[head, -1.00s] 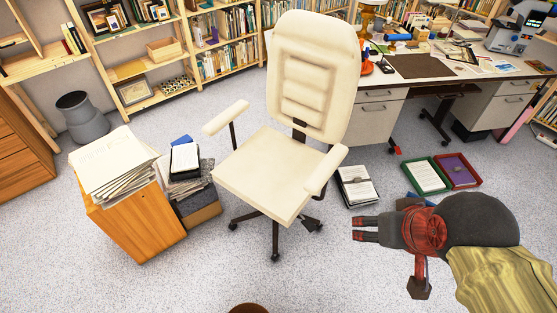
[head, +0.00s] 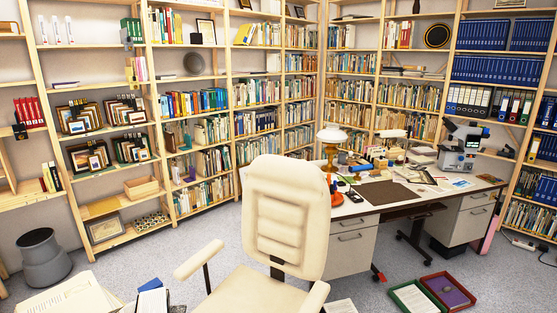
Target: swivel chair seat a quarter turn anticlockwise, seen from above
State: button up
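The cream swivel chair (head: 285,215) stands in the lower middle of the head view. Its tall padded back is upright and on the far side, near the desk. The front of the seat (head: 240,293) points toward the lower left. An armrest (head: 198,260) stands on each side of the seat. The front part of the seat and the wheeled base are cut off by the bottom edge. My gripper is not in this view.
A desk (head: 350,232) with a lamp and a microscope stands behind and right of the chair. Bookshelves line the walls.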

aim_at(287, 208)
jog(key=i+l+u, duration=0.15)
jog(key=i+l, duration=0.45)
jog(key=l, duration=0.15)
jog(key=i, duration=0.35)
jog(key=j+u, duration=0.05)
jog(key=j, duration=0.05)
